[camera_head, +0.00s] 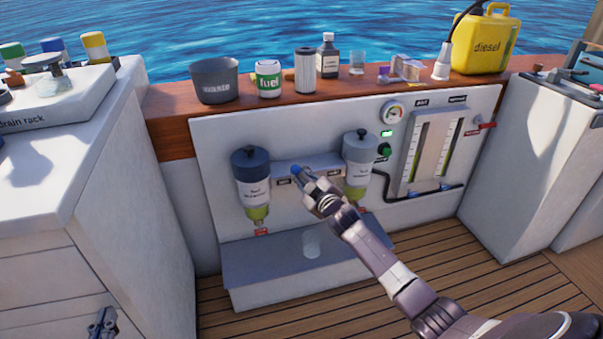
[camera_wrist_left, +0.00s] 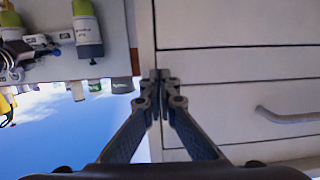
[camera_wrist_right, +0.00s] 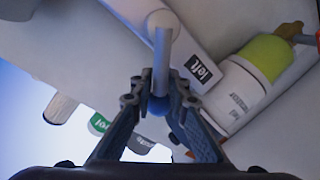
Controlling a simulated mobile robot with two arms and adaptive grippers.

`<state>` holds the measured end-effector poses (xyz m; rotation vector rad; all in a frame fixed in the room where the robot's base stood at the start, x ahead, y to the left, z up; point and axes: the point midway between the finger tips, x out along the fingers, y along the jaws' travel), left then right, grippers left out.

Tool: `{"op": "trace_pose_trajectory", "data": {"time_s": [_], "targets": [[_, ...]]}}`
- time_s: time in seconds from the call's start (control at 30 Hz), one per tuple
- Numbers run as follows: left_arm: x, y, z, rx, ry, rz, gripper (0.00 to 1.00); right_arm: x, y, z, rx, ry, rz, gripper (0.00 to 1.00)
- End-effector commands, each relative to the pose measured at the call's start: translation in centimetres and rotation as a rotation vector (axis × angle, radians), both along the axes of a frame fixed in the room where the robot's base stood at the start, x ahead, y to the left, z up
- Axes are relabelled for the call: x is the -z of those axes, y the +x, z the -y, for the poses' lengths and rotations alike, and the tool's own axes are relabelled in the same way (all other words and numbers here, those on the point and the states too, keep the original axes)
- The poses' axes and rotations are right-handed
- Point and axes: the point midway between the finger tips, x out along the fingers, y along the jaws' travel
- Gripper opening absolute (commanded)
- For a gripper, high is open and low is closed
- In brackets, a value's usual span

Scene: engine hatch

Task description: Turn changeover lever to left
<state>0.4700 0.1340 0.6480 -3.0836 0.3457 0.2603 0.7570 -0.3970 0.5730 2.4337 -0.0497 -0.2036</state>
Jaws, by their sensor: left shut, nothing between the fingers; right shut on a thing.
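The changeover lever is a grey rod (camera_wrist_right: 161,58) with a blue knob, seen in the right wrist view. In the head view the blue knob (camera_head: 296,170) shows at the light bar between two filters, the left filter (camera_head: 252,188) and the right filter (camera_head: 360,165). My right gripper (camera_head: 304,179) is shut on the lever near its knob; its fingertips (camera_wrist_right: 160,88) close around the rod. A "left" label (camera_wrist_right: 203,68) is beside the rod. My left gripper (camera_head: 103,322) is low at the left edge; its fingers (camera_wrist_left: 162,88) are shut and empty.
A drawer cabinet (camera_head: 75,260) stands at the left, by my left gripper. A grey tray ledge (camera_head: 260,265) with a clear cup (camera_head: 311,240) is below the filters. The wooden shelf (camera_head: 225,112) above holds several containers. A gauge panel (camera_head: 430,150) is at the right.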

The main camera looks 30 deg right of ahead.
Motion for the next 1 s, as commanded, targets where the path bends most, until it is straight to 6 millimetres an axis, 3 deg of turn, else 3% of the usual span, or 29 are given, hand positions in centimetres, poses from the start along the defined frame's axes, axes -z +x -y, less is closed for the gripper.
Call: {"op": "trace_pose_trajectory", "data": {"time_s": [0.03,0.43,0.47,0.6,1.0], "targets": [[0.04,-0.04,-0.04,-0.001,0.001,-0.005,0.00,-1.03,0.33,-0.77,-0.014,0.000,0.021,0.00],[0.21,-0.07,-0.08,-0.001,0.003,-0.012,0.00,-0.90,0.33,-0.94,-0.016,-0.003,0.019,0.00],[0.20,-0.07,-0.08,-0.001,0.003,-0.012,0.00,-0.90,0.33,-0.95,-0.016,-0.003,0.019,0.16],[0.19,-0.07,-0.08,-0.001,0.003,-0.011,0.00,-0.84,0.31,-0.94,-0.016,-0.003,0.018,0.29],[0.24,-0.07,-0.01,0.000,0.002,-0.011,0.00,-0.31,-0.58,-0.51,-0.008,-0.004,0.007,0.29]]}}
